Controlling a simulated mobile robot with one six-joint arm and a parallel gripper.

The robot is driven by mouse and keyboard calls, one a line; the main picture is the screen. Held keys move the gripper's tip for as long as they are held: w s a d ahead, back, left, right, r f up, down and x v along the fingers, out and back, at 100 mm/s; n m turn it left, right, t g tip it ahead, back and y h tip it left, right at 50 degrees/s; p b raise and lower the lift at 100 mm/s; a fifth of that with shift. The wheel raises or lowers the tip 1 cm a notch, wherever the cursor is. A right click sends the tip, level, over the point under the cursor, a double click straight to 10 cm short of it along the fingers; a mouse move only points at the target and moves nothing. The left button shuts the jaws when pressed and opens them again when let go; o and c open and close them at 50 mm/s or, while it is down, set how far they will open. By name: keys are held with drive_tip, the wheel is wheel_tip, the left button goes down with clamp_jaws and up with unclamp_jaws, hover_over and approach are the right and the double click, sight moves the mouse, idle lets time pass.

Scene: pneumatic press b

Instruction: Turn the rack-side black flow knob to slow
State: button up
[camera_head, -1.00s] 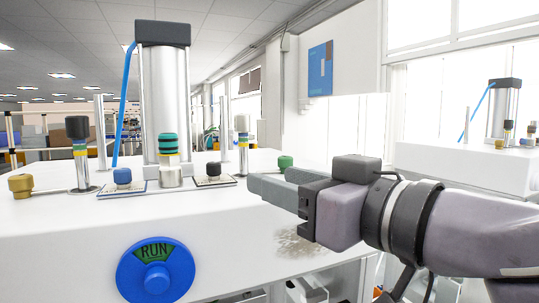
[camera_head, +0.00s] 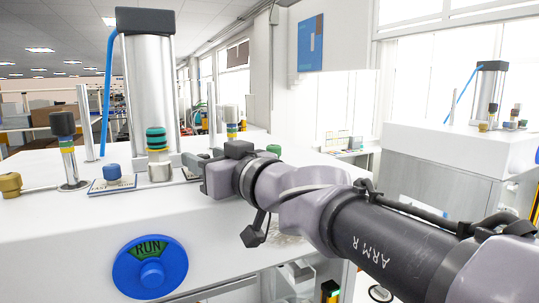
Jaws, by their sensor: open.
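My gripper (camera_head: 190,163) is at the right of the press cylinder, over the spot of the black flow knob. Its fingers point left and seem to be open, though the gap between them is hard to see. The black knob itself is hidden behind the gripper, so I cannot tell whether the fingers are around it or touching it.
The green-ringed post (camera_head: 157,140) stands close left of my fingertips. A green knob (camera_head: 273,150) is just behind my wrist. A brass knob (camera_head: 10,184) and a black-capped post (camera_head: 64,135) are at left. The blue RUN dial (camera_head: 150,268) is on the front face.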

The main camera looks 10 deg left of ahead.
clamp_jaws()
drive_tip(key=shift+s+a+f+m+t+h+b, duration=0.15)
drive_tip(key=shift+f+m+t+h+b, duration=0.2)
drive_tip(key=shift+b, duration=0.85)
drive_tip(key=shift+a+m+t+h+b, duration=0.1)
drive_tip(key=shift+m+t+h+b, duration=0.45)
drive_tip(key=shift+t+h+b, duration=0.45)
drive_tip(key=shift+s+r+m+h+b, duration=0.15)
drive_tip(key=shift+m+h+b, duration=0.15)
drive_tip(key=shift+m+h, duration=0.4)
drive_tip(key=shift+a+r+m+t+h+p, duration=0.15)
drive_tip(key=shift+m+t+h+p, duration=0.4)
drive_tip(key=shift+m+t+h, duration=0.15)
drive_tip(key=shift+m+t+h+p, duration=0.25)
drive_tip(key=shift+m+h+p, duration=0.25)
drive_tip(key=shift+h+p, duration=0.4)
drive_tip(key=shift+m+t+h, duration=0.3)
drive_tip(key=shift+h, duration=0.15)
